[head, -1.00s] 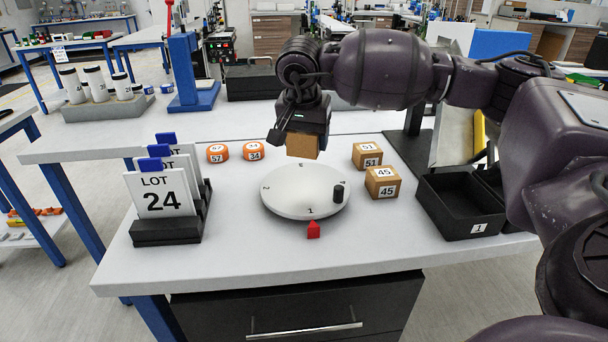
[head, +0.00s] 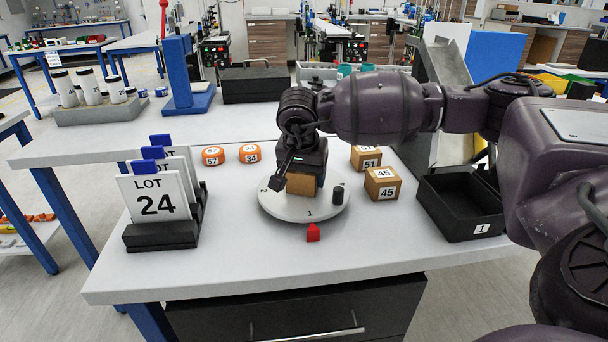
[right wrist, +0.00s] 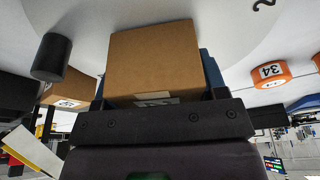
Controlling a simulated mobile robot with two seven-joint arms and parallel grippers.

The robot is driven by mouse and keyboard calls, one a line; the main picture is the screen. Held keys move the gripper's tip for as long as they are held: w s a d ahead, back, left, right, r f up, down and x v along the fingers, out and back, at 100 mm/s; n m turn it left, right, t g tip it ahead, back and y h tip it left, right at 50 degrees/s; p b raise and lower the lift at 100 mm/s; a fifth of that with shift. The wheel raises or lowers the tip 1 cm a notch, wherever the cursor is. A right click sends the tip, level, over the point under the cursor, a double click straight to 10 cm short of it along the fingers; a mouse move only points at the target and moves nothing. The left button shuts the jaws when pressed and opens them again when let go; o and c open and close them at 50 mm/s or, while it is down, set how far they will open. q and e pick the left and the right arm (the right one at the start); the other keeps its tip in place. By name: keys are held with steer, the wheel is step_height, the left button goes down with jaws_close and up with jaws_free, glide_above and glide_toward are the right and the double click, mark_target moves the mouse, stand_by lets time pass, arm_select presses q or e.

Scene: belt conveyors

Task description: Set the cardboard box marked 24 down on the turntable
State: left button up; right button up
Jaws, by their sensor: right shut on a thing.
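The cardboard box (head: 301,184) is in my right gripper (head: 300,178), which is shut on it. Its side facing the head camera is plain brown, so I cannot read its number there. In the right wrist view the box (right wrist: 153,60) shows part of a white label at its edge, too cut off to read. The white round turntable (head: 275,208) is on the table, and the box is over its middle, at or just above the surface; I cannot tell whether they touch. A black peg (head: 338,195) stands on the turntable's right side. My left gripper is out of view.
Boxes marked 45 (head: 382,184) and 51 (head: 366,158) stand right of the turntable, beside a black bin (head: 459,207). A red marker (head: 313,233) is in front. Orange discs (head: 213,156) are behind left. A LOT 24 card (head: 155,197) stands at left.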

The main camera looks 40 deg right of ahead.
mark_target(301, 173)
steer(key=shift+f, duration=0.2)
steer(key=o, duration=1)
steer(key=shift+o, duration=0.2)
steer(key=shift+r, duration=0.55)
steer(key=p+v, duration=0.2)
steer(key=v, duration=0.8)
steer(key=shift+s+a+r, duration=0.1)
steer(key=shift+a+r, duration=0.1)
steer(key=shift+r, duration=0.45)
